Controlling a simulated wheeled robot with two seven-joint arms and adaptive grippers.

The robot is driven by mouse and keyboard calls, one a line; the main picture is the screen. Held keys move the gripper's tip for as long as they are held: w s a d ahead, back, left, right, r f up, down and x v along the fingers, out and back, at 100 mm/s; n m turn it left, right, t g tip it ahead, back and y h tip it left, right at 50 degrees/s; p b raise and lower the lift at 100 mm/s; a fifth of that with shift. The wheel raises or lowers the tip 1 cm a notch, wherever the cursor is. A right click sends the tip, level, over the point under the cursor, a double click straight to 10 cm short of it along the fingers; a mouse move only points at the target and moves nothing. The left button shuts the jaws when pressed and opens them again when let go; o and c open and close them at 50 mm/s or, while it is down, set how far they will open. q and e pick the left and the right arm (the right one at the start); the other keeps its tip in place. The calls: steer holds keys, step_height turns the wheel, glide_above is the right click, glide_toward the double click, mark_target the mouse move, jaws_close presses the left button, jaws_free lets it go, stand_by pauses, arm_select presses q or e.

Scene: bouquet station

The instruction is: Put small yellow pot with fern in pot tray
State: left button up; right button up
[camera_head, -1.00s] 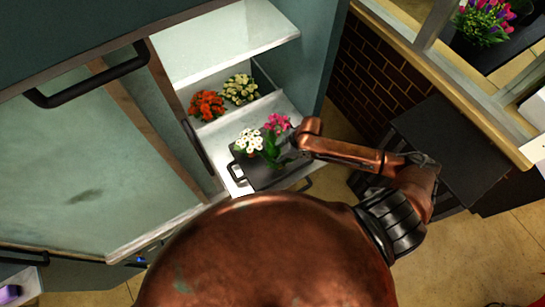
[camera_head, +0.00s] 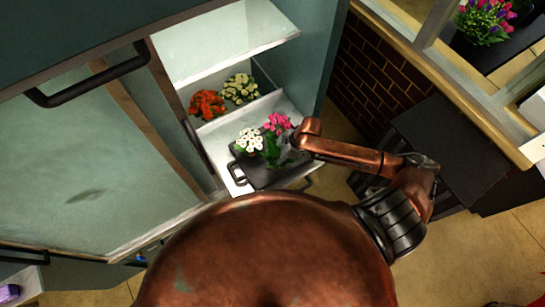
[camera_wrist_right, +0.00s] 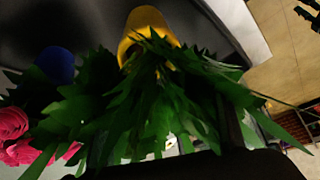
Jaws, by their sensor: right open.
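The small yellow pot (camera_wrist_right: 147,30) shows in the right wrist view, with dark green fern fronds (camera_wrist_right: 150,110) spreading over the picture. The fern (camera_head: 272,152) shows in the head view as a green patch on the dark pot tray (camera_head: 258,180). The yellow pot is hidden there. It appears to be on the tray, though its base contact is hidden. My right gripper (camera_head: 290,156) is open, close beside the fern; its fingertips are mostly hidden. My left gripper is out of view.
White flowers (camera_head: 249,140) and pink flowers (camera_head: 277,123) stand close to the fern. A blue pot (camera_wrist_right: 55,65) is beside the yellow one in the wrist view. Red-orange flowers (camera_head: 207,104) and cream flowers (camera_head: 240,89) stand farther back in the cabinet, whose walls are near.

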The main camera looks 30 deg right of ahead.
steer(key=v, duration=1.2)
